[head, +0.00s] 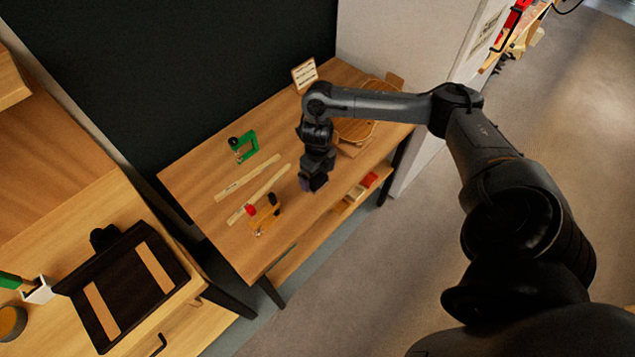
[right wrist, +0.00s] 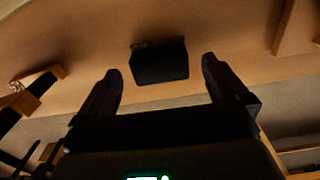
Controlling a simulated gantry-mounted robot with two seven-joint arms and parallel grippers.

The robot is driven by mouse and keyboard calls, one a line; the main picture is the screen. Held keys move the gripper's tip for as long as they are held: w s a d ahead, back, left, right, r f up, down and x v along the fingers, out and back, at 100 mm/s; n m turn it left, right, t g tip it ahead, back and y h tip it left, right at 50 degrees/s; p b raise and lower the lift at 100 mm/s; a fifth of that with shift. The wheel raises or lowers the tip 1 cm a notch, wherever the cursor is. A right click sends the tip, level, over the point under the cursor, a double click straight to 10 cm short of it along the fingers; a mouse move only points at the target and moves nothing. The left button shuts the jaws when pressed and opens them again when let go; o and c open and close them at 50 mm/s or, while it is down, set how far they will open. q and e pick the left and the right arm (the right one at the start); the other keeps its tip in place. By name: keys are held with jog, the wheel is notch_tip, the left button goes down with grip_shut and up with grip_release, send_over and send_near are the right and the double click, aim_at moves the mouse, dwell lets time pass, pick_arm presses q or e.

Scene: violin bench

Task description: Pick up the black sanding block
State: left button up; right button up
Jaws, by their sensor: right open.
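The black sanding block (right wrist: 160,63) lies on the wooden bench top in the right wrist view. It sits ahead of and between the two fingertips, with bare wood visible around it. My right gripper (right wrist: 161,80) is open and empty, and its fingers do not touch the block. In the head view my right gripper (head: 311,187) points down over the front part of the bench. There the block cannot be told apart from the dark gripper. My left gripper is not in view.
On the bench (head: 205,165) lie a green clamp (head: 243,147), two pale wood strips (head: 252,178) and a small piece with red and black knobs (head: 262,213). A violin-shaped wooden part (head: 355,130) lies behind my arm. A small sign (head: 304,73) stands at the back.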

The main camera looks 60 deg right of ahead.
notch_tip(320, 180, down, 2)
jog(key=shift+f, duration=0.15)
jog(key=c, duration=1.1)
